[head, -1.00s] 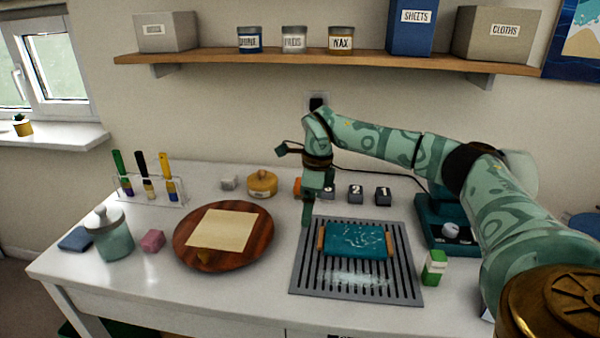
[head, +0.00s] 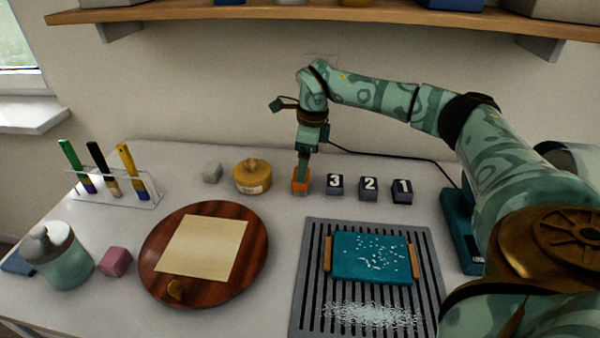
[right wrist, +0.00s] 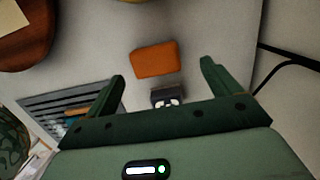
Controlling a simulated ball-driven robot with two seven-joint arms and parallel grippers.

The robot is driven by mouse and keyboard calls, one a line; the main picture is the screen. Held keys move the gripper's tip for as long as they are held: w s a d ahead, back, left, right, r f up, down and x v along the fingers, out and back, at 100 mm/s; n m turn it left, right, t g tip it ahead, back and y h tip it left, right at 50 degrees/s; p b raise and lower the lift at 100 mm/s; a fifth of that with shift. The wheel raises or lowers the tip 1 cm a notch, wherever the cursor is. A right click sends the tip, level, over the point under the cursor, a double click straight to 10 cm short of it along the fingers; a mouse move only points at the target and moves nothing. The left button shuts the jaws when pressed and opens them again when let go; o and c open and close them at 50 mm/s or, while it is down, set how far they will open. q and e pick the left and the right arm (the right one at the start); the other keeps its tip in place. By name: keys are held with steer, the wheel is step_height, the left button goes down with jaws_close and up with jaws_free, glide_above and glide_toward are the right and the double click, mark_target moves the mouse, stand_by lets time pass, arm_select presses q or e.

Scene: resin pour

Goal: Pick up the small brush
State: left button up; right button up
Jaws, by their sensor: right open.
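I cannot tell which is the small one. My right gripper (head: 302,180) is far to their right, pointing down at an orange block (head: 299,186) behind the grille. In the right wrist view the right gripper (right wrist: 162,71) is open and empty; the orange block (right wrist: 155,59) shows beyond its fingertips. My left gripper is not in view.
A round wooden board (head: 150,270) with a paper sheet, a lidded jar (head: 65,262) and a pink block (head: 115,261) lie near the rack. A slotted grille (head: 312,262) holds a teal piece (head: 370,258) with white grains. Numbered dark blocks (head: 368,188) stand right of the orange block.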

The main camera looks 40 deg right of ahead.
steer(key=f, duration=0.1)
steer(key=f+b, duration=0.1)
steer(key=f, duration=0.1)
steer(key=a+f+b, duration=0.1)
steer(key=f, duration=0.1)
steer(key=shift+w+f, duration=0.2)
steer(key=shift+f, duration=0.05)
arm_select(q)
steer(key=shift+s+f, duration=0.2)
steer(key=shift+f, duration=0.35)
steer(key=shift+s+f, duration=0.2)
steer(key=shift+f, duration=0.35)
arm_select(e)
steer(key=shift+r, duration=0.15)
steer(key=shift+c, duration=0.3)
steer(key=shift+s, duration=0.1)
steer(key=c, duration=1)
steer(key=shift+r, duration=0.1)
